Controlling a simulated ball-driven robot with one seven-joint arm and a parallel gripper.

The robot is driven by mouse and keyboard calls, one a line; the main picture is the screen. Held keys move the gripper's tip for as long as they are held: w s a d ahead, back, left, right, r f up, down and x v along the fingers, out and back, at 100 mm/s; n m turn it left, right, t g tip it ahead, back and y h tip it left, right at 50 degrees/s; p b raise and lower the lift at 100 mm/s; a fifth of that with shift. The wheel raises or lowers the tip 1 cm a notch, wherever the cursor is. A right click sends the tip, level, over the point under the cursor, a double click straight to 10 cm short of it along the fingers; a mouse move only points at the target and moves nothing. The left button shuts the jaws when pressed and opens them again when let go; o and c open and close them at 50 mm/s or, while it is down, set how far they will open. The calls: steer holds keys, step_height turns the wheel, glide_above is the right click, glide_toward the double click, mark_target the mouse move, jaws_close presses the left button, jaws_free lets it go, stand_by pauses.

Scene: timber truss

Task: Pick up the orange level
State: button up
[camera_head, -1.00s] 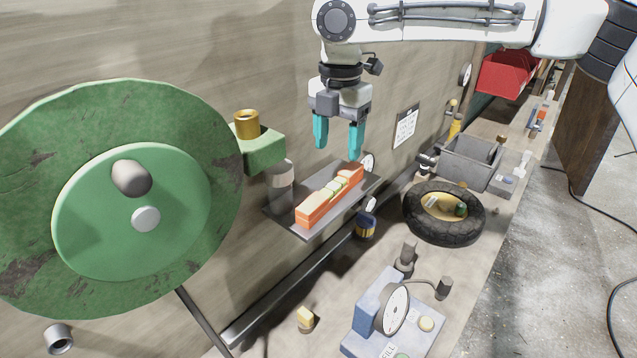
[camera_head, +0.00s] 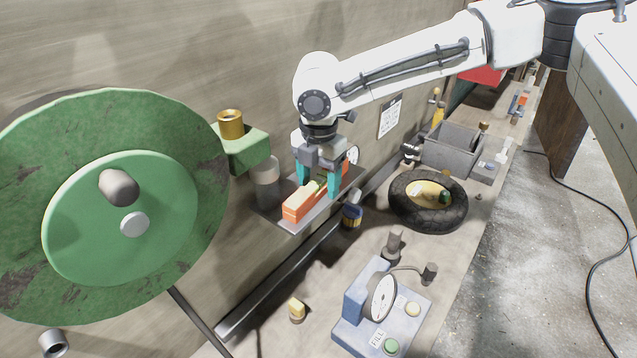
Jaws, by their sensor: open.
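The orange level (camera_head: 294,207) lies on a small grey shelf plate (camera_head: 300,225) fixed to the wall, in the middle of the head view. It is a long orange bar with a pale top and a green part near its middle. My gripper (camera_head: 319,186) points down over the level, its teal fingers open, one on each side of it. The fingertips are down near the level's height. I cannot tell whether they touch it. My gripper and wrist hide the level's far part.
A large green disc (camera_head: 85,160) stands at the left, with a green bracket and brass fitting (camera_head: 231,124) beside the shelf. Below are a blue gauge box (camera_head: 366,318), a tyre (camera_head: 415,213) and a grey bin (camera_head: 452,150). Open floor lies at the right.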

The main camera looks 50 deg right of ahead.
jaws_close()
stand_by(0.6)
steer(key=shift+r, duration=0.1)
